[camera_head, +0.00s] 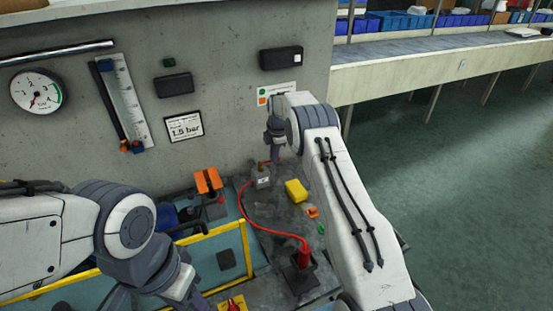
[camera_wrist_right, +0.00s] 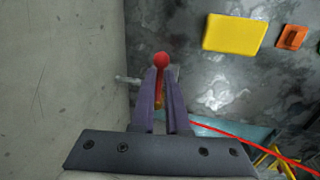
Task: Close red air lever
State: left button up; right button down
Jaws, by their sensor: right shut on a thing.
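The red air lever (camera_wrist_right: 161,60) shows its round red knob just beyond my right fingertips in the right wrist view. In the head view a small red part of the lever (camera_head: 263,163) shows above a grey valve block (camera_head: 262,180). My right gripper (camera_wrist_right: 160,85) is shut on the lever, with its two fingers on either side of the stem below the knob. In the head view my right gripper (camera_head: 275,153) reaches down by the wall. My left arm comes in from the left; its wrist end is at the bottom edge and its fingers cannot be made out.
A red hose (camera_head: 245,212) curves from the valve block to a red fitting (camera_head: 304,255). A yellow block (camera_head: 296,190) lies right of the valve. An orange part (camera_head: 207,181) and a yellow rail (camera_head: 215,232) stand to the left. The concrete wall (camera_head: 225,70) is close behind.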

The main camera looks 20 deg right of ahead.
jog(key=shift+d+f, duration=0.2)
jog(key=shift+d, duration=0.2)
jog(key=c, duration=0.9)
grip_release()
jog(key=shift+d, duration=0.15)
jog(key=shift+w+a+r, duration=0.1)
jog(key=shift+a+r, duration=0.1)
jog(key=shift+a, duration=0.1)
jog(key=r, duration=0.3)
jog(key=s+r+b, duration=0.1)
jog(key=r, duration=0.2)
jog(key=s+r+b, duration=0.1)
jog(key=r, duration=0.3)
jog(key=shift+d, duration=0.1)
